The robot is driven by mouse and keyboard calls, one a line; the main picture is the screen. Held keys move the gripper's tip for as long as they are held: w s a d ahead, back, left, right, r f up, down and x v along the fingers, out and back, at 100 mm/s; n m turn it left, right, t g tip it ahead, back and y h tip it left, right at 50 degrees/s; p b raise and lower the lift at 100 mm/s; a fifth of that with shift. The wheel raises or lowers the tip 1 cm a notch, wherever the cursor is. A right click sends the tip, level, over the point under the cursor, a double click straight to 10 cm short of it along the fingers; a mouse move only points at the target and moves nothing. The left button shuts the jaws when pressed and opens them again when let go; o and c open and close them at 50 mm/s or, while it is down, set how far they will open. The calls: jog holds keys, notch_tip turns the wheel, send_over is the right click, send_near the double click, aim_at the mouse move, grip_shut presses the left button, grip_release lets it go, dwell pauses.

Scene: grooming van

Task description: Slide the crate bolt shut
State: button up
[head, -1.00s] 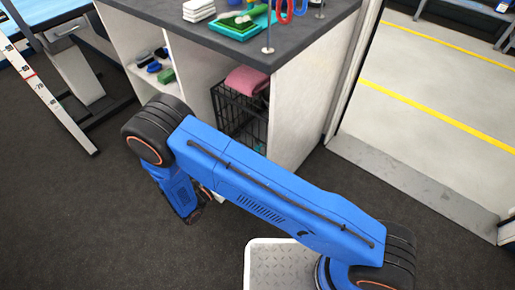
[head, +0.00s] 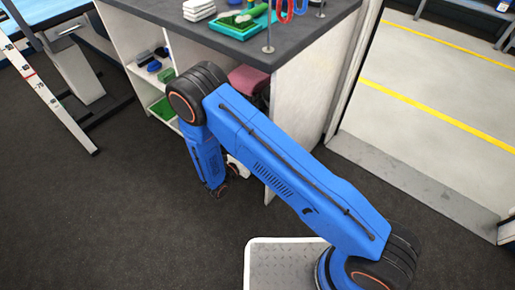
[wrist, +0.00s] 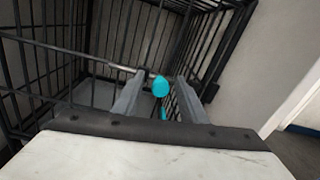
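The black wire crate (wrist: 40,75) fills much of the wrist view, its bars on the left and along the back. A cyan knob (wrist: 160,87), which looks like the bolt's handle, shows near the middle, with a thin grey rod (wrist: 95,60) running left from it. A smaller cyan piece sits just below the knob. My gripper (wrist: 157,92) is open, with one grey finger on each side of the knob and gaps showing. I cannot tell how deep the knob lies between the fingers. In the head view my arm hides the bolt and most of the crate.
A pink towel (head: 247,79) lies under the counter (head: 235,45), whose top holds a green tray (head: 240,26). White side panels flank the crate's bay. A leaning measuring strip (head: 55,100) and table stand at left. Dark floor is clear at lower left.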

grip_shut()
jog(key=shift+s+d, duration=0.6)
jog(key=shift+d, duration=0.2)
jog(key=shift+s+d, duration=0.55)
jog(key=shift+d, duration=0.2)
grip_release()
jog(key=v, duration=1.7)
jog(key=shift+s+a, duration=0.15)
